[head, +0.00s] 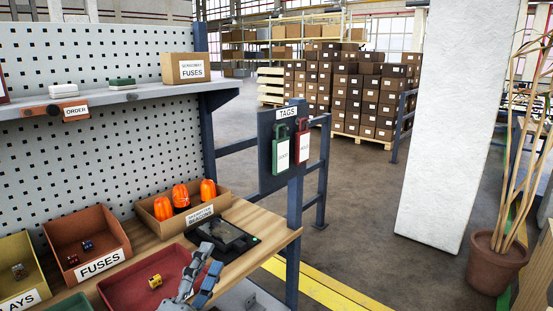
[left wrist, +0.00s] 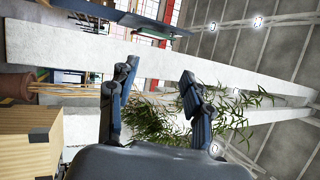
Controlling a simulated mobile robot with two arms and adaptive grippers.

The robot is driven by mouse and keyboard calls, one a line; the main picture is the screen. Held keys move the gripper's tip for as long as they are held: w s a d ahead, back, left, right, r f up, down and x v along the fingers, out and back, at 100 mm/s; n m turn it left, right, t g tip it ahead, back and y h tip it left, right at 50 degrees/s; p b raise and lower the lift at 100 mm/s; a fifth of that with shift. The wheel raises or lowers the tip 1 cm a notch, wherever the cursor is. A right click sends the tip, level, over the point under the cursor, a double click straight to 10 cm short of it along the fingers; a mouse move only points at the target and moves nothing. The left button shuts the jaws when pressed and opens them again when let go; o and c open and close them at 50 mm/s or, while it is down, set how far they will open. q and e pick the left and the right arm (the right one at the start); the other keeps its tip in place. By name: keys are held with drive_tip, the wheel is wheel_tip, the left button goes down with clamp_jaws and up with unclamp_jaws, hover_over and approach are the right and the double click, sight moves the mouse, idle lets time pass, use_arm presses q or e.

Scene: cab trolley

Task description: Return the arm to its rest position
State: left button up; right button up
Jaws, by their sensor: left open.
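My left gripper (head: 210,261) is in the lower middle of the head view, over the red tray (head: 128,292) and the workbench's front right part. Its two fingers also show in the left wrist view (left wrist: 158,76), spread apart with nothing between them. The wrist camera looks away from the bench, towards the pillar and plant, and its picture is turned sideways. My right gripper is in neither view.
The red tray holds a small yellow part (head: 155,281). A beacons box (head: 160,222), a fuses bin (head: 82,238) and a dark device (head: 226,238) are close by. Tags (head: 280,150) hang at the bench's right end. A white pillar (head: 455,120) and potted plant (head: 497,262) stand right.

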use_arm(q)
drive_tip(key=s+a+f+n+g+y, duration=0.35)
drive_tip(key=f+n, duration=0.25)
drive_tip(key=f, duration=0.3)
drive_tip(key=s+a+f+n+g+y, duration=0.3)
drive_tip(key=a+f+n+g+y, duration=0.1)
drive_tip(key=f+n, duration=0.4)
drive_tip(key=s+f+n+g+h, duration=0.1)
drive_tip(key=s+f+n+g, duration=0.2)
drive_tip(key=s+f+g, duration=0.5)
drive_tip(key=s+f+n+g, duration=0.2)
drive_tip(key=s+f, duration=0.4)
drive_tip(key=s, duration=0.7)
wheel_tip(320, 180, down, 27)
drive_tip(key=g, duration=0.1)
drive_tip(key=s+a+f+g, duration=0.1)
drive_tip(key=s+a+f, duration=0.2)
drive_tip(key=s+f, duration=1.2)
drive_tip(key=shift+s+a, duration=0.15)
drive_tip(key=shift+s, duration=0.95)
